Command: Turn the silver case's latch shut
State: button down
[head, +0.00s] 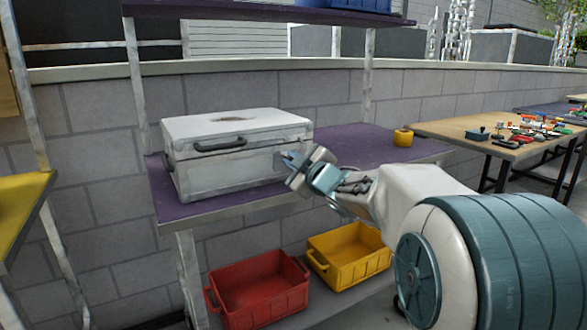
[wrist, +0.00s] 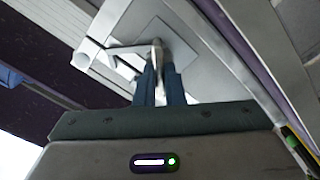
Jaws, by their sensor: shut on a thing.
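The silver case (head: 222,172) sits closed on the purple shelf in the head view, with a dark handle (head: 219,145) on its long front side. A latch (wrist: 135,50) with a light lever on a square plate shows there. My gripper (wrist: 161,68) has its two dark fingers close together, shut on the latch near its pivot end. In the head view my gripper (head: 291,160) is at the right end of the case.
The purple shelf (head: 345,142) has free room right of the case, with a yellow tape roll (head: 403,137) farther right. A red crate (head: 258,288) and a yellow crate (head: 350,255) stand on the lower shelf. A wooden table (head: 470,135) with small items is at right.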

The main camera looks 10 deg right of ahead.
jog(key=n+b, duration=0.1)
jog(key=n, duration=0.1)
jog(key=n+b, duration=0.2)
jog(key=n, duration=0.1)
jog(key=shift+a+f+n, duration=0.1)
jog(key=shift+f+n, duration=0.2)
jog(key=shift+f, duration=0.05)
jog(key=shift+n+b, duration=1.05)
jog(key=shift+n, duration=0.45)
jog(key=c, duration=1.5)
grip_release()
jog(key=shift+r, duration=0.1)
jog(key=shift+s, duration=0.1)
